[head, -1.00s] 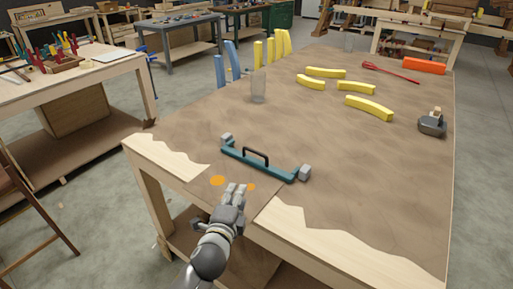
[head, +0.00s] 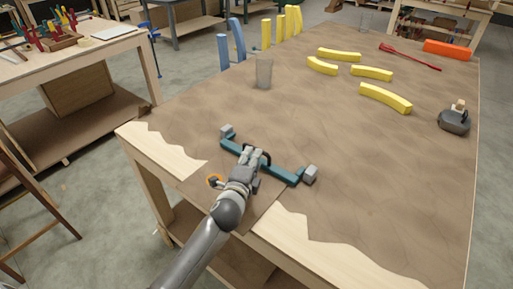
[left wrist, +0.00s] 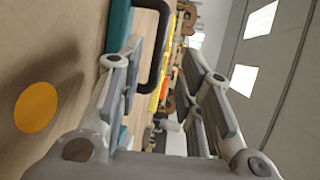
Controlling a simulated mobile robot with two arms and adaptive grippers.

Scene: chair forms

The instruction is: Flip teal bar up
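The teal bar (head: 282,177) lies on the brown work table (head: 345,190) near its front edge, with grey blocks at both ends and a black handle (head: 267,155) standing up at its middle. My left gripper (head: 256,156) is at the handle in the head view and covers part of the bar. In the left wrist view my left gripper (left wrist: 165,62) has its fingers spread apart. The black handle (left wrist: 160,45) shows in the gap between them, and the bar (left wrist: 118,28) shows at upper left. Whether a finger touches the handle is unclear. My right gripper is out of view.
Curved yellow pieces (head: 385,98) lie towards the back of the table. A clear glass (head: 263,72) stands behind the bar, and a dark grey tool (head: 454,119) sits at the right. The table's middle is clear.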

